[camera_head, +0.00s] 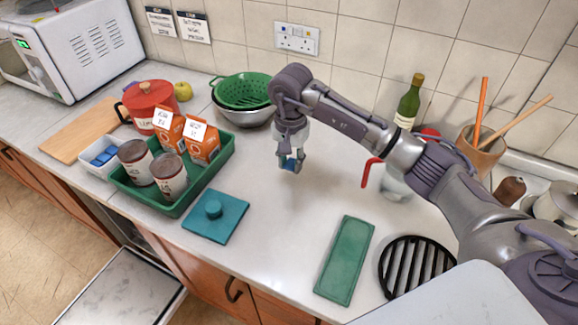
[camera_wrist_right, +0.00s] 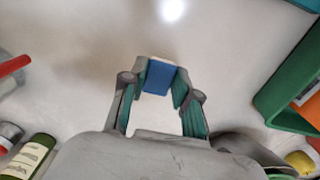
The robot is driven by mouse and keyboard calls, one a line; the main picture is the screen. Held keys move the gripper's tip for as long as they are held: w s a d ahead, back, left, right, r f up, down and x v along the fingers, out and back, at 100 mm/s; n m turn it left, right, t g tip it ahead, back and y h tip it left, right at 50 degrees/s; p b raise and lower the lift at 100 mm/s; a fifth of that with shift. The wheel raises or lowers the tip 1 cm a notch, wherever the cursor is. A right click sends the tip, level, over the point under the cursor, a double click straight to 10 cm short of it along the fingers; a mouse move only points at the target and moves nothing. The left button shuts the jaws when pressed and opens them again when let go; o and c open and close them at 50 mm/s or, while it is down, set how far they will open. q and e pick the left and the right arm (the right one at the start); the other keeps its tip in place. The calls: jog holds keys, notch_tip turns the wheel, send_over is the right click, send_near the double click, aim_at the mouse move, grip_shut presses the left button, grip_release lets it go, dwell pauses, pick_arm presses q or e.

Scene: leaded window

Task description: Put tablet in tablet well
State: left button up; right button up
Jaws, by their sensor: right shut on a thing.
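My right gripper (camera_head: 291,163) is shut on a blue tablet (camera_wrist_right: 159,77), seen between the fingertips in the right wrist view. In the head view the gripper points down over the middle of the counter, and a little of the blue shows at its tips. More blue tablets (camera_head: 104,156) lie in a small white tub (camera_head: 88,163) at the left. A flat pale grey panel (camera_head: 121,290), like an open dishwasher door, lies below the counter's front edge at lower left. I cannot make out a tablet well on it. My left gripper is not in view.
A green tray (camera_head: 205,181) holds cans and cartons. A teal lidded square (camera_head: 216,215), a green slab (camera_head: 345,260) and a black trivet (camera_head: 415,265) lie on the counter. A bottle (camera_head: 409,103) and a red-handled jug (camera_head: 396,182) stand near my right arm. The mid-counter is clear.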

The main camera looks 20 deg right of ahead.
aim_at(288, 180)
jog(key=shift+w+a+f, duration=0.15)
jog(key=shift+w+a, duration=0.05)
jog(key=shift+w, duration=0.1)
jog(key=shift+f, duration=0.3)
notch_tip(288, 180, down, 3)
jog(key=shift+f+p, duration=0.1)
jog(key=shift+p, duration=0.75)
jog(key=shift+f, duration=0.2)
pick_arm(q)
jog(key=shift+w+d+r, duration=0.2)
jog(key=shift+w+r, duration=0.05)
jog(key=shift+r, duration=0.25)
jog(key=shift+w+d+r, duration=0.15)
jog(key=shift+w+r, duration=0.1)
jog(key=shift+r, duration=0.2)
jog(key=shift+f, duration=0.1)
pick_arm(e)
jog(key=shift+f+b, duration=0.2)
jog(key=shift+b, duration=0.1)
jog(key=o, duration=0.8)
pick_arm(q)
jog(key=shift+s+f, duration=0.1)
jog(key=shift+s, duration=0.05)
pick_arm(e)
jog(key=shift+r, duration=0.1)
